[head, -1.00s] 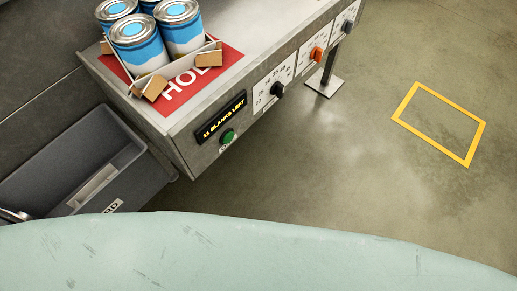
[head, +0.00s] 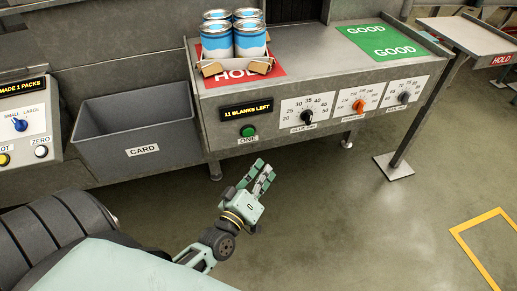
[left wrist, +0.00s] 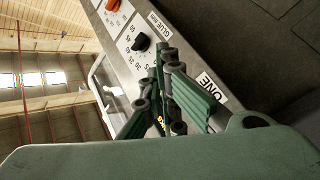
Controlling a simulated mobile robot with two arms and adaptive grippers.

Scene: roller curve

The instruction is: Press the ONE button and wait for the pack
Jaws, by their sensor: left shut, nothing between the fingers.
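The green ONE button (head: 248,131) is on the front of the grey machine, under a display (head: 246,109) reading "11 BLANKS LEFT". Its ONE label also shows in the left wrist view (left wrist: 211,87), where the fingers hide the button. My left gripper (head: 265,170) is shut and empty, just below and slightly right of the button in the head view. I cannot tell whether it touches the panel. An open card pack (head: 236,70) of blue-and-white cans (head: 218,41) sits on the red HOLD pad (head: 272,72). My right gripper is not in view.
Right of the button are a black dial (head: 307,116), an orange dial (head: 358,106) and another black dial (head: 403,97). A green GOOD pad (head: 380,41) is on top. A grey CARD bin (head: 140,152) stands left. A counter at far left reads "MADE 1 PACKS" (head: 24,86).

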